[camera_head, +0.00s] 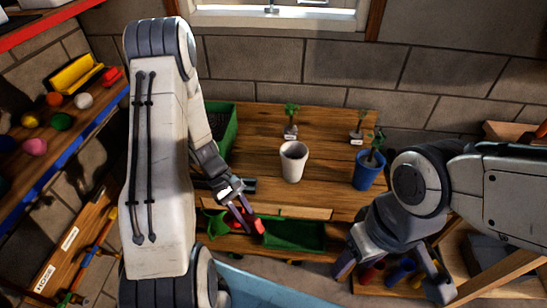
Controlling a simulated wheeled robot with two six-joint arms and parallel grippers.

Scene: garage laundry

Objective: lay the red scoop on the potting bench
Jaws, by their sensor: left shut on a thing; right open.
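The potting bench (255,140) is a brown wooden top against the block wall in the middle of the view. My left gripper (247,219) is shut on the red scoop (240,217), near the bench's front edge. The fingers hide part of the scoop, and I cannot tell whether it touches anything below. My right gripper (393,275) is open and empty at the lower right, in front of the bench.
A white pot (293,162), a blue pot (367,174) with a plant and labelled seedlings (291,122) stand on the bench. A green tray (295,236) is at its front. Left is a shelf with coloured balls (62,121). The bench middle-left is clear.

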